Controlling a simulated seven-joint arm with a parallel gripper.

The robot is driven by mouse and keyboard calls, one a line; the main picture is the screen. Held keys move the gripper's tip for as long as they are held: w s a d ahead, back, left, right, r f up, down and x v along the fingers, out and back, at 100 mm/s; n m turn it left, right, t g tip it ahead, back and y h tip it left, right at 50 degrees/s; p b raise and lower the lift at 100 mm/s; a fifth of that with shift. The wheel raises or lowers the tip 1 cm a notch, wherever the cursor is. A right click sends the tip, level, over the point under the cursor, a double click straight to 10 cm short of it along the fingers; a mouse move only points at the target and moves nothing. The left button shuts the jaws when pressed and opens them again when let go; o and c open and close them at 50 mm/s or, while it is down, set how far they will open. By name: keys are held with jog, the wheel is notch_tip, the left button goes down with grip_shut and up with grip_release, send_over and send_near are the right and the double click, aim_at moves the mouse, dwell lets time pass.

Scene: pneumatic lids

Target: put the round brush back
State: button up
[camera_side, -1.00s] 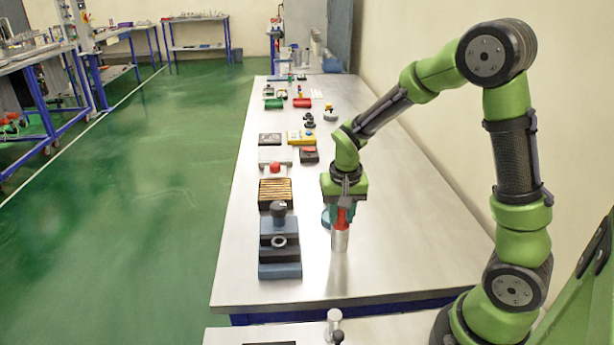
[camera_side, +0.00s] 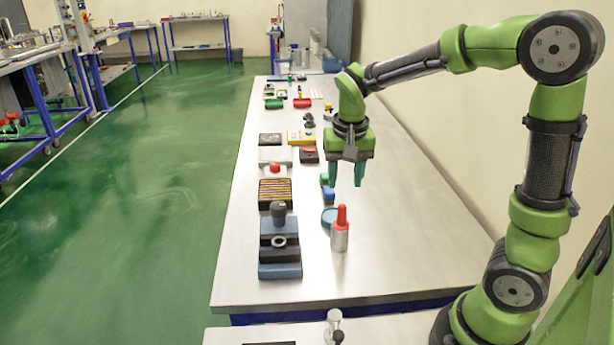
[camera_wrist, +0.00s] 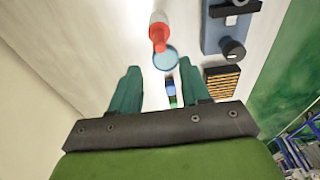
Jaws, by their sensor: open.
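A red-topped piece, which looks like the brush handle (camera_side: 341,216), stands upright in a silver metal cylinder (camera_side: 340,240) near the front of the table. Its bristles are not visible. My gripper (camera_side: 346,184) is open and empty, above and behind it and clear of it. In the wrist view the red top (camera_wrist: 158,35) shows beyond the two teal fingers (camera_wrist: 160,88).
A round blue-grey disc (camera_side: 328,217) lies just behind the cylinder. Blue and green blocks (camera_side: 327,186) lie behind that. A blue fixture with a black knob (camera_side: 279,245) and a slatted block (camera_side: 275,192) stand left. The table right of the cylinder is clear.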

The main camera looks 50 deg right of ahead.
jog(key=s+a+r+n+t+y, duration=0.3)
jog(key=s+a+r+n+t, duration=0.2)
jog(key=s+a, duration=0.4)
jog(key=s+r+t, duration=0.1)
jog(key=s, duration=0.1)
jog(key=shift+s+a, duration=0.3)
jog(key=shift+s, duration=0.1)
jog(key=shift+o, duration=0.5)
jog(key=shift+r, duration=0.1)
